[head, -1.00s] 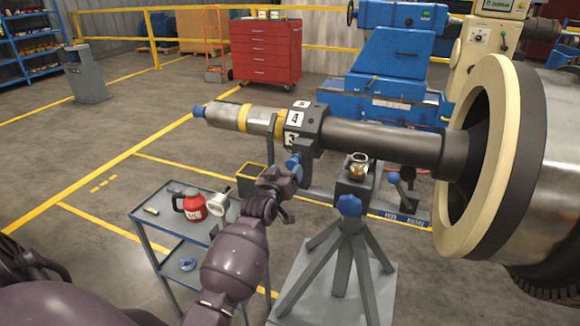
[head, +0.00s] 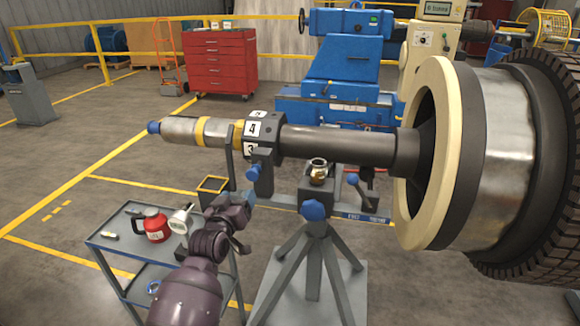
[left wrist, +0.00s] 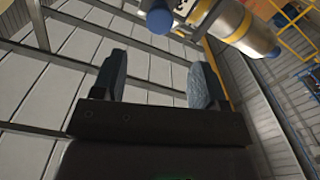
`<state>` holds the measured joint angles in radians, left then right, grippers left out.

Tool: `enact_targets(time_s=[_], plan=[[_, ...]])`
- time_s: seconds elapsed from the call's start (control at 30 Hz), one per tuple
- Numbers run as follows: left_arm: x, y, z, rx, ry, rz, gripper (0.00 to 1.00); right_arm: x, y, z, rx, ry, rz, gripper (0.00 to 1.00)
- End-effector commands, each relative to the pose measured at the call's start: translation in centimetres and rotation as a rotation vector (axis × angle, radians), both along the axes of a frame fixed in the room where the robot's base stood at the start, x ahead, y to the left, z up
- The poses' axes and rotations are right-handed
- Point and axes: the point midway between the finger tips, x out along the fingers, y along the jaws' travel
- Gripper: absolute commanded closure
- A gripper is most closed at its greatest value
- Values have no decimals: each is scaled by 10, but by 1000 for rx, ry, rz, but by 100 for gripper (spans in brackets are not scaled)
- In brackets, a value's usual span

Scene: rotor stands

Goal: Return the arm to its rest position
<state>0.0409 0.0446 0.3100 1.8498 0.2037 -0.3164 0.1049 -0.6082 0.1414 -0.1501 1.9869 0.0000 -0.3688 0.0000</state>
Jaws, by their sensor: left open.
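My left arm comes in from the bottom of the head view, and its gripper (head: 246,222) hangs in the air between the tool cart and the rotor stand. In the left wrist view the two dark fingers (left wrist: 158,82) stand apart with nothing between them. The rotor shaft (head: 340,143) lies across the stand (head: 313,255), and its blue-tipped end (head: 153,127) points left. That shaft end also shows at the top of the left wrist view (left wrist: 235,22). My right gripper does not show.
A grey cart (head: 103,244) stands left of the arm with a red container (head: 154,225) and a pale lamp-like object (head: 181,219) on it. The large rotor disc (head: 435,150) fills the right. Open floor lies at the left.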

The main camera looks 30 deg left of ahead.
Motion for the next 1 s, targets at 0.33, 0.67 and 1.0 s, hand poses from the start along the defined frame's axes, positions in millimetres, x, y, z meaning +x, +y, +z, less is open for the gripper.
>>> enact_targets(time_s=[0.33,0.67,1.0], plan=[[2,-22,5,104,28,-34,33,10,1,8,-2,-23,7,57],[-72,-84,-79,274,241,-175,33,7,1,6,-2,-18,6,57],[-203,-131,-177,302,502,-307,33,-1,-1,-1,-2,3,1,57]])
